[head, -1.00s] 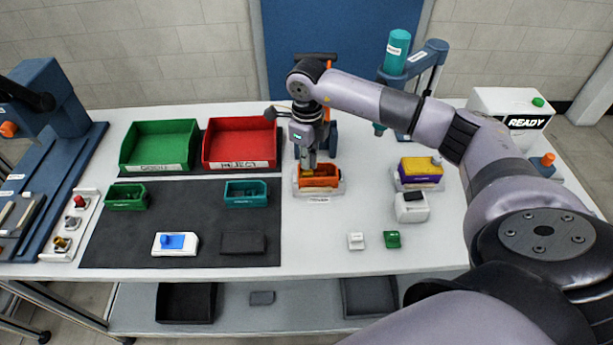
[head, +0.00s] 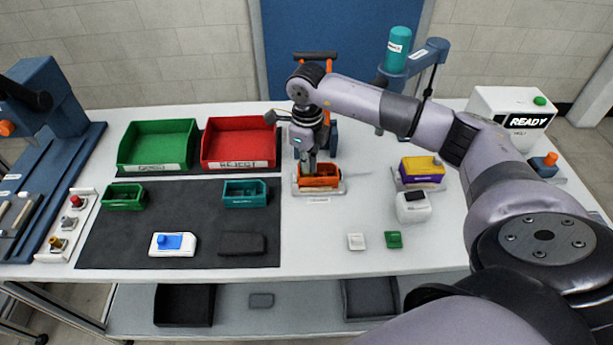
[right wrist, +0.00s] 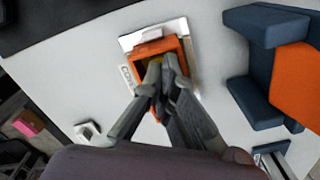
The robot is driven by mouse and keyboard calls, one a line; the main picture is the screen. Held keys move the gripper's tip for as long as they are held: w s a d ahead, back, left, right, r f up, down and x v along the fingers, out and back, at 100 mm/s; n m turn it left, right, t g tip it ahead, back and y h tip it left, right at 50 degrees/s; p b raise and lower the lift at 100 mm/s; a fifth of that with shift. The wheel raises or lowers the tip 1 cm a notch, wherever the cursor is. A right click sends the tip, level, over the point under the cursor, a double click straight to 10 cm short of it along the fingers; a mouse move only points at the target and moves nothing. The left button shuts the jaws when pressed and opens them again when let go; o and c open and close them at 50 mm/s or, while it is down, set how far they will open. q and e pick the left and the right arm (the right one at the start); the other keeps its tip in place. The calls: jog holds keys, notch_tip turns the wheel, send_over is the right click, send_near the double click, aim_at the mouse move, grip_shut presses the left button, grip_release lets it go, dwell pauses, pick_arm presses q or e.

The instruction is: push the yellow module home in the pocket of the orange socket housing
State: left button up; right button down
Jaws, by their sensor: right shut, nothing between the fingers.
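The orange socket housing (head: 320,182) sits in a pale fixture on the white table, in the middle of the head view. It also shows in the right wrist view (right wrist: 143,50). My right gripper (head: 312,170) points down at the housing with its fingers shut and empty. In the right wrist view its fingertips (right wrist: 162,62) are over the pocket opening. My left gripper is not in view.
A green bin (head: 158,143) and a red bin (head: 238,140) stand at the back left. A teal tray (head: 244,198) is left of the housing. A purple-and-yellow part (head: 421,172) stands to the right.

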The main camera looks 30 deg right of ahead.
jog(key=shift+s+a+f, duration=0.1)
jog(key=shift+s+f, duration=0.2)
jog(key=shift+f, duration=0.1)
dwell(1.1)
jog(key=shift+w+r+p, duration=0.25)
jog(key=shift+r+p, duration=0.3)
jog(key=shift+r, duration=0.65)
jog(key=shift+r+p, duration=1.35)
jog(key=shift+r, duration=1.15)
jog(key=shift+f, duration=0.1)
